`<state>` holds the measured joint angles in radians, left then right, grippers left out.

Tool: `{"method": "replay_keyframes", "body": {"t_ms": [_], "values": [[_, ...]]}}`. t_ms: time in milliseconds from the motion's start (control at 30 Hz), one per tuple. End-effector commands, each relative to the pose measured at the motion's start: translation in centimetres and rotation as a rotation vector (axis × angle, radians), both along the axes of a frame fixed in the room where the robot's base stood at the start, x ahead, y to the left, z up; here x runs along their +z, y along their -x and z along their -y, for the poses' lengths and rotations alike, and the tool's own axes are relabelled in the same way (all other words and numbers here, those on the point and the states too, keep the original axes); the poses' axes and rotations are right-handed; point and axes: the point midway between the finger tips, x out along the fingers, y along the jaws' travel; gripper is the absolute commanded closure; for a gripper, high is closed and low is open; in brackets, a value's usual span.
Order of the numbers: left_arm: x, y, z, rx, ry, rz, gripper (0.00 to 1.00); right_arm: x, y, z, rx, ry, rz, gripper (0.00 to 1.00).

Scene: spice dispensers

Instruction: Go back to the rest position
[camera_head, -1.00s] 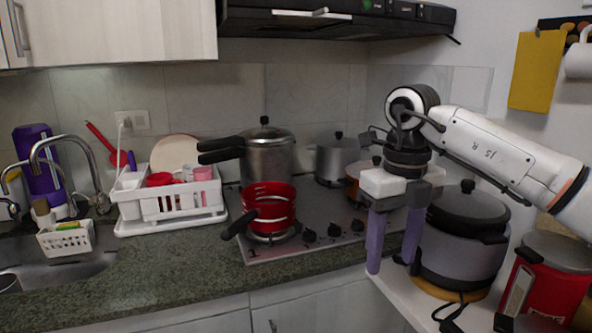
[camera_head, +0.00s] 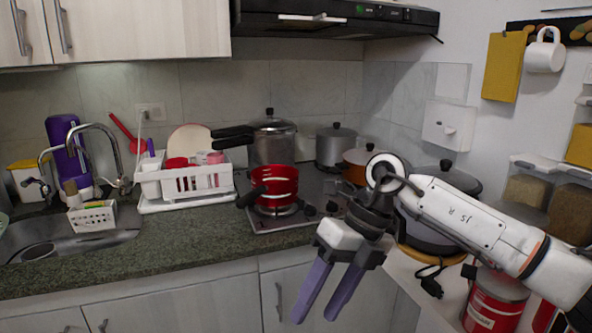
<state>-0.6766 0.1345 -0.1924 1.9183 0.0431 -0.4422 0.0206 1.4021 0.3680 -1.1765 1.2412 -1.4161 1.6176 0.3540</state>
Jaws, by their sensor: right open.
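My right gripper (camera_head: 322,300) hangs in front of the counter's right end, with its two purple fingers apart, pointing down and empty. Its white arm comes in from the right. My left gripper does not show. The spice dispensers (camera_head: 549,200) are on the right wall, partly cut off by the picture edge, with brown contents behind clear fronts.
A red pot (camera_head: 274,188) stands on the stove (camera_head: 262,222), with other pots behind it. A white dish rack (camera_head: 190,183) and the sink (camera_head: 75,240) are left. A large dark-lidded cooker (camera_head: 447,180) stands behind my arm. A red canister (camera_head: 493,303) is below it.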

Motion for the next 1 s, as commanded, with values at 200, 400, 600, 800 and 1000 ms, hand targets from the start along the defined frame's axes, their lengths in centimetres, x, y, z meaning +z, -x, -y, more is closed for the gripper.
{"method": "replay_keyframes", "body": {"t_ms": [200,400,600,800,1000], "values": [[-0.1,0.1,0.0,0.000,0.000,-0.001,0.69,-2.2,5.6,-9.7,-0.002,-0.458,-0.190,0.51],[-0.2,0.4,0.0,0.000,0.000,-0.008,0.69,0.8,8.1,-15.5,-0.231,-0.988,-0.433,0.51],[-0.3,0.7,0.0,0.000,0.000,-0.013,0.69,1.5,4.9,-13.5,-0.683,-1.388,-0.671,0.51],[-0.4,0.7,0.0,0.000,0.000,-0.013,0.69,-5.7,1.3,-6.0,-1.305,-1.581,-0.881,0.51],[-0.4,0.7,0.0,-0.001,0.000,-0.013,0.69,-18.1,3.8,2.5,-1.955,-1.522,-1.041,0.51]]}}
